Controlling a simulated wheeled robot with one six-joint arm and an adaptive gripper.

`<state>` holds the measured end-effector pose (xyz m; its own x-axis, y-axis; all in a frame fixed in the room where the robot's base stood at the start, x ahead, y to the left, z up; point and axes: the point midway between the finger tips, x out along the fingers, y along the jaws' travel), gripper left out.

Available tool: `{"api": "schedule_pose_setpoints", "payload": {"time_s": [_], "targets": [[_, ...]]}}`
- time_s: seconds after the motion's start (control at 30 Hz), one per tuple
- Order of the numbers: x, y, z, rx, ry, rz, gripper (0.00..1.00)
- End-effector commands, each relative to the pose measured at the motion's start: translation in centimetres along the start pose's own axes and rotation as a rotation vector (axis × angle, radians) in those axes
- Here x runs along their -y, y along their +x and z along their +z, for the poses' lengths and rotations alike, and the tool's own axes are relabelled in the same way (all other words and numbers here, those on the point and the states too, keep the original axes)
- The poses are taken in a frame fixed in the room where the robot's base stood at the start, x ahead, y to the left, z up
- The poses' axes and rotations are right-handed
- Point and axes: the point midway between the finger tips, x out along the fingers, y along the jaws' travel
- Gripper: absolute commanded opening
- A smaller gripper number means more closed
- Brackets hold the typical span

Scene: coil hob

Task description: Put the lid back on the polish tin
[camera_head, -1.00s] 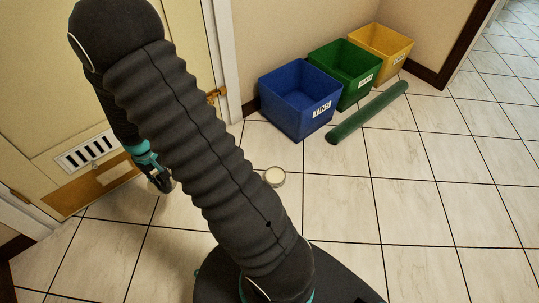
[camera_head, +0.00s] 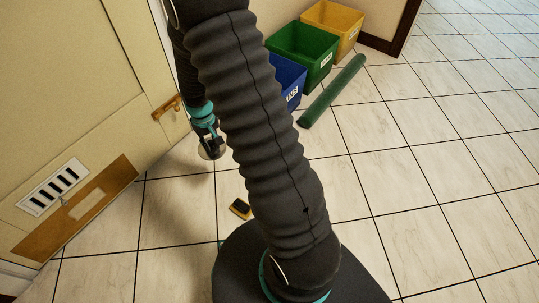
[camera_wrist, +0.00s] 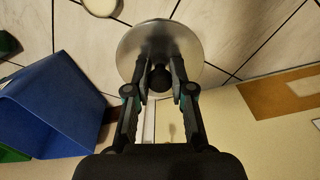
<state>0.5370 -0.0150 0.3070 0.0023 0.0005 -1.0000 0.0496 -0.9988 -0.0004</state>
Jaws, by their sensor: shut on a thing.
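My gripper (camera_wrist: 160,82) is shut on the black knob of a round, silvery metal lid (camera_wrist: 196,48) in the wrist view. The lid is held in the air beyond my fingers. In the head view my gripper (camera_head: 207,130) hangs left of my thick arm, with the lid (camera_head: 211,152) below it and the tiled floor beyond. The open polish tin (camera_wrist: 101,5), round with a pale inside, is cut off at the top edge of the wrist view, left of the lid and apart from it. The tin is not visible in the head view now.
A small yellow and black thing (camera_head: 240,208) lies on the floor left of my arm. A cream door (camera_head: 70,90) with a brass handle stands at left. Blue (camera_head: 290,78), green (camera_head: 303,53) and yellow (camera_head: 334,26) bins and a long green roll (camera_head: 332,91) lie behind. Right floor is clear.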

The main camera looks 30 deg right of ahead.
Motion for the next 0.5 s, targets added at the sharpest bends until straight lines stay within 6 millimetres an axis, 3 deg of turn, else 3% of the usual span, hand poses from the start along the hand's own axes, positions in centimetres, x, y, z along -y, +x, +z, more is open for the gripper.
{"api": "schedule_pose_setpoints", "payload": {"time_s": [0.5], "targets": [[-10.0,11.2,1.8,0.006,-0.703,-0.003,0.0]]}}
